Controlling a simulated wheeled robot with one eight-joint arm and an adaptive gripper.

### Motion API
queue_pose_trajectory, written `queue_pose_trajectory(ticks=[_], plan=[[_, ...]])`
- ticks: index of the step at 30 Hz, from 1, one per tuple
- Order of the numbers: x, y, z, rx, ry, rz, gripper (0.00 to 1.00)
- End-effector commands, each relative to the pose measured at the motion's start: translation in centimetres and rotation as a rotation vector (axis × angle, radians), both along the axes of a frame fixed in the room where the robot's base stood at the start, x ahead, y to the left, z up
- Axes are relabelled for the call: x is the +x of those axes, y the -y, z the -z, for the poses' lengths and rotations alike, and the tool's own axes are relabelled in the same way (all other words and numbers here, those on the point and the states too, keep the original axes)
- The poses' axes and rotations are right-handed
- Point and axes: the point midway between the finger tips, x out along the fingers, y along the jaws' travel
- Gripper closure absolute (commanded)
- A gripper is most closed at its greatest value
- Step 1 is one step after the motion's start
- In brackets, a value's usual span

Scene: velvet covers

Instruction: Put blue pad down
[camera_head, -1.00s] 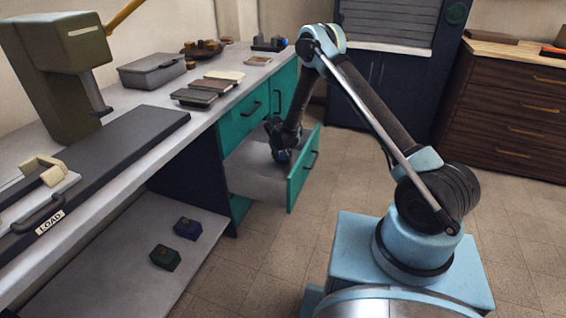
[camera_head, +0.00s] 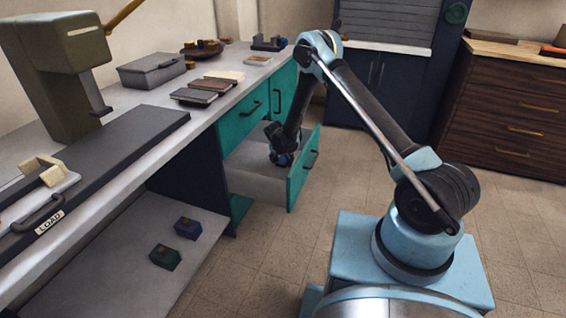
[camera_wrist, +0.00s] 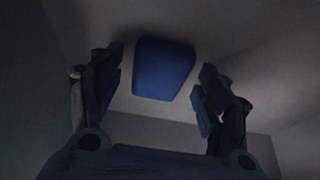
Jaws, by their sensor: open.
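The blue pad (camera_wrist: 163,68) lies on the pale floor of the open drawer (camera_head: 256,187). It shows as a rounded blue block in the wrist view. My gripper (camera_head: 283,158) is down inside the drawer. In the wrist view, its two fingers (camera_wrist: 158,84) are spread wide, one on each side of the pad, with a gap showing on both sides. The drawer has a teal front with a dark handle. In the head view, I cannot tell the pad apart from my gripper.
The teal drawer front (camera_head: 304,168) stands out from the cabinet beside my forearm. The counter above holds a grey lidded box (camera_head: 152,72) and dark flat pads (camera_head: 194,96). The floor to the right is clear.

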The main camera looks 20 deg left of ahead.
Motion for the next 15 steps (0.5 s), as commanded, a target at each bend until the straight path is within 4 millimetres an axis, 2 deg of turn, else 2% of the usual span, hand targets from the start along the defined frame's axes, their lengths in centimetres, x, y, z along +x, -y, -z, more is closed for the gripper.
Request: queue_pose_trajectory(ticks=[5, 15], plan=[[-0.3, -0.1, -1.0, 0.0, 0.0, -0.001, 0.31], [-2.2, -0.2, -5.5, 0.0, 0.0, -0.001, 0.31]])
